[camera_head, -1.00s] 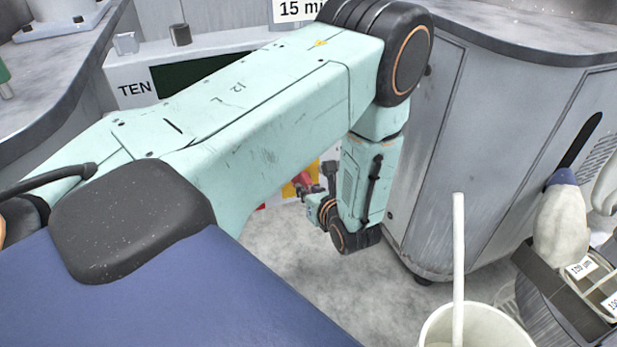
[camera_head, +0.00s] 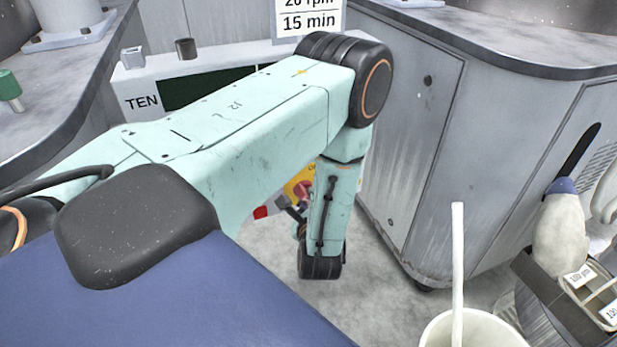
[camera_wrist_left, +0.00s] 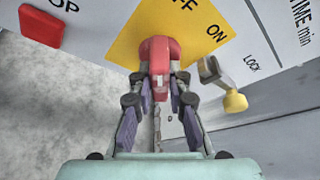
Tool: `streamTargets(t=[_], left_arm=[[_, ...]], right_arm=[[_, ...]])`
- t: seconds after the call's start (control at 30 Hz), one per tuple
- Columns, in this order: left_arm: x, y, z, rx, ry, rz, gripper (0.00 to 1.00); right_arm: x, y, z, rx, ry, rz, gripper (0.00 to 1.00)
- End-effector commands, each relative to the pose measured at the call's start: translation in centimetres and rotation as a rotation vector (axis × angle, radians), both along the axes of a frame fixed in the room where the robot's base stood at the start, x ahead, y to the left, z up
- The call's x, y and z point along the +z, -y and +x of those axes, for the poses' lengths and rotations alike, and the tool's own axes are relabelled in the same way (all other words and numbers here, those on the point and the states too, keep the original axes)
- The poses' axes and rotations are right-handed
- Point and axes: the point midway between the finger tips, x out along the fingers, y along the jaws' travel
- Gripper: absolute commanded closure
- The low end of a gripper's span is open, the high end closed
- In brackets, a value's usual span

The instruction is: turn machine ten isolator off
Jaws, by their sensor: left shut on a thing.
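The isolator is a red rotary knob (camera_wrist_left: 160,52) on a yellow plate (camera_wrist_left: 128,40) marked OFF and ON, seen in the left wrist view. My left gripper (camera_wrist_left: 160,84) is shut on the knob, one finger on each side. The knob's pointing direction is unclear. In the head view the red knob (camera_head: 303,190) and yellow plate (camera_head: 308,174) show small beside my left wrist. My left gripper (camera_head: 294,210) is mostly hidden there by my own arm. The machine panel (camera_head: 137,87) reads TEN. My right gripper is not in view.
A red stop button (camera_wrist_left: 40,26) is left of the plate. A brass-ended metal piece (camera_wrist_left: 224,88) is close right of the gripper, near LOCK. A grey cabinet (camera_head: 420,170) stands right of my arm. A white bucket (camera_head: 470,330) is at the lower right.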

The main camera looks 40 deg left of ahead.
Motion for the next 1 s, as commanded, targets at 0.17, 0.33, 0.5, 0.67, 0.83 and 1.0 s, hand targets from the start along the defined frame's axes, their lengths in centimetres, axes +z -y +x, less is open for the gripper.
streamTargets(t=[0.17, 0.33, 0.5, 0.67, 0.83, 1.0], left_arm=[[0.02, -0.08, -0.04, 0.003, 0.052, -0.025, 1.0], [0.04, -0.1, -0.02, 0.003, 0.077, -0.037, 1.0], [0.03, -0.11, -0.02, 0.004, 0.083, -0.041, 1.0], [0.04, -0.12, -0.02, 0.005, 0.083, -0.04, 1.0], [0.05, -0.12, -0.01, 0.005, 0.083, -0.04, 0.77], [0.01, -0.09, -0.01, 0.003, 0.081, -0.04, 0.63]], right_arm=[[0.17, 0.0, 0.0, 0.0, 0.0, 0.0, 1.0], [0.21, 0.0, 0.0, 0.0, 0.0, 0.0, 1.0], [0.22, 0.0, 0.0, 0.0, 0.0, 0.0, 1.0], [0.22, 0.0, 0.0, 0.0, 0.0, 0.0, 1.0], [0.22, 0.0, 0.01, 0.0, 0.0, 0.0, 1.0], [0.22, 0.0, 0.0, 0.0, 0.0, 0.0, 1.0]])
